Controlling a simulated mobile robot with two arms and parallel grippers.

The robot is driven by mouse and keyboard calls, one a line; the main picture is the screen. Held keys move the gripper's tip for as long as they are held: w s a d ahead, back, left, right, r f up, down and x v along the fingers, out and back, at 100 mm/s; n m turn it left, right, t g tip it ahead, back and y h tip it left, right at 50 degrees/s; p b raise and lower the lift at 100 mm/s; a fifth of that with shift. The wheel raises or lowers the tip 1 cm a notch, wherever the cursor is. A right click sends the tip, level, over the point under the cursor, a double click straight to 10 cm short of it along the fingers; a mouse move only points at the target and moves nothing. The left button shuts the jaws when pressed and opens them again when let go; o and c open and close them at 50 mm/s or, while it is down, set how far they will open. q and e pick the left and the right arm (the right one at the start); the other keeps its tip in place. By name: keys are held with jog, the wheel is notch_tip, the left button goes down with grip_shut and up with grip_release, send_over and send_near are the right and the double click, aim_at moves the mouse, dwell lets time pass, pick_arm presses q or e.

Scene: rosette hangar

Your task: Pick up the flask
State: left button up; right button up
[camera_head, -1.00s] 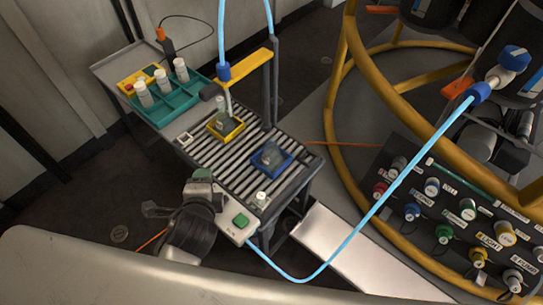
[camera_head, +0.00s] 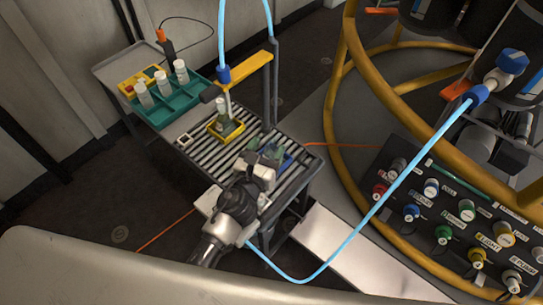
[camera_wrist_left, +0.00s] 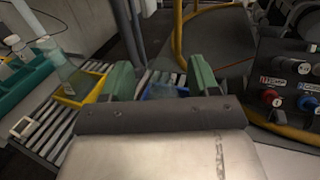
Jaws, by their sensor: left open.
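A clear flask (camera_head: 223,112) stands upright in a yellow holder (camera_head: 238,133) on the slatted table; it also shows in the left wrist view (camera_wrist_left: 62,72). A blue holder (camera_head: 288,160) sits nearer on the same slats, with a clear vessel in it, mostly hidden behind my gripper. My left gripper (camera_head: 264,152) is open at the blue holder, its green fingers apart. In the left wrist view, the blue holder (camera_wrist_left: 160,95) and faint clear glass show between the fingertips. I cannot tell whether they touch the glass. My right gripper is not in view.
A teal rack (camera_head: 178,103) with several white-capped bottles stands at the table's back left. A yellow arm (camera_head: 248,66) on a post carries a blue hose over the yellow holder. A yellow ring frame and a knob panel (camera_head: 450,215) stand to the right.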

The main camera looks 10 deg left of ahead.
aim_at(273, 139)
pick_arm(q)
jog(key=shift+w+f, duration=0.1)
jog(key=shift+w, duration=0.3)
jog(key=x, duration=0.3)
jog(key=shift+w+f+b, duration=0.3)
jog(key=shift+f, duration=0.1)
jog(key=shift+w+d, duration=0.15)
jog(key=shift+w, duration=0.3)
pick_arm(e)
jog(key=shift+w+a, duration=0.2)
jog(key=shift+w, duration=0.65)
pick_arm(q)
grip_shut()
